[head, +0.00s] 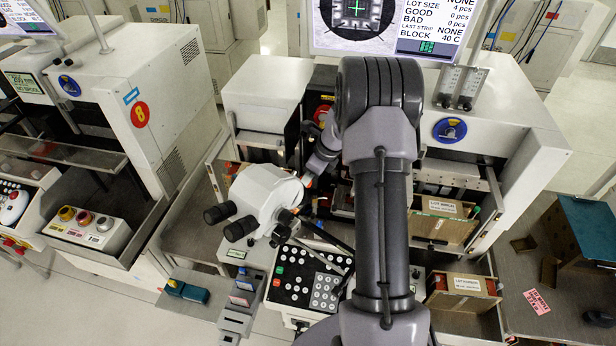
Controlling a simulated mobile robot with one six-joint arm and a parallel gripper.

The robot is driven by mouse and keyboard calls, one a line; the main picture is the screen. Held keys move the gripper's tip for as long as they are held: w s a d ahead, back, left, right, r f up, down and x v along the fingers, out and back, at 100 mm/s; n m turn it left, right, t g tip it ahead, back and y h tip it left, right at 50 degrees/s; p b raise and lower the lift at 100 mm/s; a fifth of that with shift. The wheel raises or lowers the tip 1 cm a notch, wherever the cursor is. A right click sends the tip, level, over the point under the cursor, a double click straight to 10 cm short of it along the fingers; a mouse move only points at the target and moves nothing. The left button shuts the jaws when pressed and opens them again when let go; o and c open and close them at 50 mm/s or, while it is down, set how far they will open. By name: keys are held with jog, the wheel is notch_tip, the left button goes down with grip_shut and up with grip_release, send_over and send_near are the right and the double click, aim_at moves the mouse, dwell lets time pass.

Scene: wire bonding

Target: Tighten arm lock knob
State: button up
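A white stereo microscope head (265,195) with two black eyepieces hangs left of my arm, above the front of the bonding machine. Small black knobs (284,216) show on its lower right side. I cannot tell for certain which knob is the arm lock knob. My arm crosses the middle of the picture and bends down behind the microscope. My gripper (308,180) is small and mostly hidden by the microscope and the arm, close to the microscope's right side. Whether its fingers are open, or touch a knob, does not show.
A black control panel (310,278) lies below the microscope. Wooden lot boxes (440,226) stand right of my arm. A monitor (385,25) is at the back. A second machine (120,90) stands left. The right table (570,300) holds a teal-topped box and a pink label.

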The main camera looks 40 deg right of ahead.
grip_shut()
jog(key=shift+a+m, duration=0.1)
jog(key=shift+m, duration=0.6)
jog(key=m, duration=0.1)
jog(key=m+h, duration=0.1)
jog(key=shift+a+r+m+t+h+p, duration=0.1)
jog(key=shift+r+m+t+h+p, duration=0.1)
jog(key=shift+m+t+h+p, duration=0.15)
jog(key=shift+f+m, duration=0.15)
jog(key=shift+m, duration=0.2)
jog(key=o, duration=1)
grip_release()
